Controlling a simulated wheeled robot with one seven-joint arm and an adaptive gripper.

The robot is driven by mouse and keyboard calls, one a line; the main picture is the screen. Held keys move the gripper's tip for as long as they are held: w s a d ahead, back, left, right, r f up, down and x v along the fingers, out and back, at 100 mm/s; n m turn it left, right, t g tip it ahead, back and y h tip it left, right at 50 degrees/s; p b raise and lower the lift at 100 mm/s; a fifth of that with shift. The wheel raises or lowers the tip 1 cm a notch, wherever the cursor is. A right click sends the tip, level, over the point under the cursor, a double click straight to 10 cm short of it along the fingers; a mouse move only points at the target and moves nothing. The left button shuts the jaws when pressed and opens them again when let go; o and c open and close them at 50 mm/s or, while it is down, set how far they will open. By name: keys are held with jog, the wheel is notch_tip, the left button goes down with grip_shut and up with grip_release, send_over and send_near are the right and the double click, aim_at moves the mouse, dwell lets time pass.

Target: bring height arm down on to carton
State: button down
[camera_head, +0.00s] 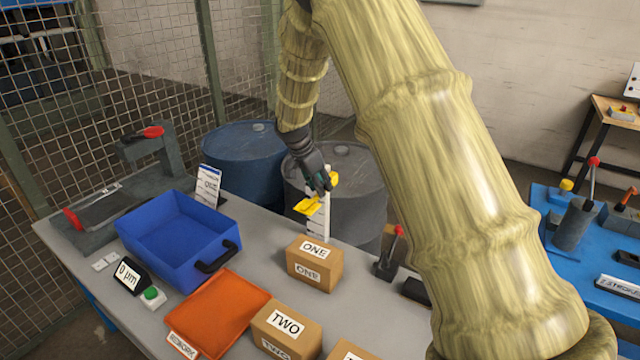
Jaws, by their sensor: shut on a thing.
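The height gauge is a white upright scale (318,221) standing at the table's back edge, behind a brown carton marked ONE (297,272). Its yellow height arm (306,207) sticks out to the left from the upper part of the scale, apart from and above the carton's top. My gripper (324,187) is dark and reaches down from above. It is shut on the yellow part at the scale's upper end. The fingertips partly cover the yellow part, so the exact grip is hard to see.
A blue bin (175,258), an orange tray (215,310) and a carton marked TWO (283,335) share the table. A small red-knobbed lever (389,255) stands right of carton ONE. Blue and grey drums stand behind. My arm hides much of the right side.

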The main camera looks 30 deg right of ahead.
notch_tip(320, 180, down, 14)
jog(key=b, duration=0.7)
jog(key=shift+f, duration=0.25)
jog(key=c, duration=1.1)
grip_release()
jog(key=v, duration=1.2)
